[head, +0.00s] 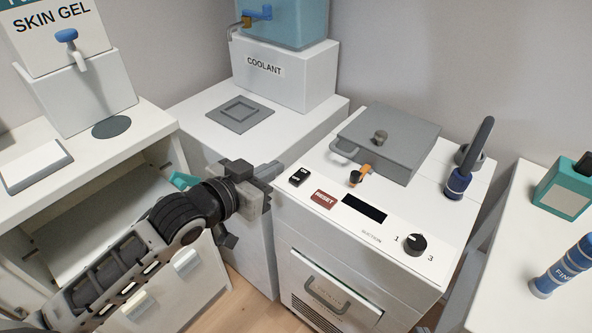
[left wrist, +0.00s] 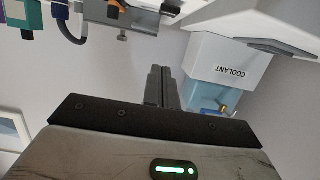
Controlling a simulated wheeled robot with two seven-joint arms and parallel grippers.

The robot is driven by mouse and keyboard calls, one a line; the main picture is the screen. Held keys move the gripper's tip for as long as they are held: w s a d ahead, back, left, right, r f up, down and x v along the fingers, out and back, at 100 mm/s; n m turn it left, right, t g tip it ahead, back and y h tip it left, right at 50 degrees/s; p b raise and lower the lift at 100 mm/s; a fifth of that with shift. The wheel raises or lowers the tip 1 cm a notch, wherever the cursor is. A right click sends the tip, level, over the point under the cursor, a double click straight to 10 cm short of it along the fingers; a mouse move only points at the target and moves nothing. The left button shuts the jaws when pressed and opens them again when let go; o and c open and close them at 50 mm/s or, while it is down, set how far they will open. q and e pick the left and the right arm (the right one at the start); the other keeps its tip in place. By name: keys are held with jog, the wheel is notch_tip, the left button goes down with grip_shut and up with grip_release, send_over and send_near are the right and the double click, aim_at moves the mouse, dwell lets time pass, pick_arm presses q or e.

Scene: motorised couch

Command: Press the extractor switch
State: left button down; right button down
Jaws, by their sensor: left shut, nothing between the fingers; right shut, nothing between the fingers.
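A small black ON/OFF rocker switch (head: 300,177) sits at the left end of the white machine's (head: 335,245) sloped front panel. It lies beside a red RESET button (head: 324,198), a dark display (head: 364,208) and a black dial (head: 415,244) marked 1 to 3. My left gripper (head: 272,171) is shut and empty, just left of the switch and apart from it in the picture. Its closed fingers also show in the left wrist view (left wrist: 161,88), where I cannot make out the switch. My right gripper is not in view.
A COOLANT dispenser (head: 285,75) stands behind. A SKIN GEL dispenser (head: 80,95) is at left. Space above the front panel is clear.

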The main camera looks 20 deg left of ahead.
pick_arm(q)
send_over(296, 178)
jog(key=shift+f, duration=0.85)
notch_tip(296, 178, down, 3)
jog(key=shift+r+b, duration=0.15)
jog(key=shift+b, duration=0.2)
jog(key=shift+f, duration=0.75)
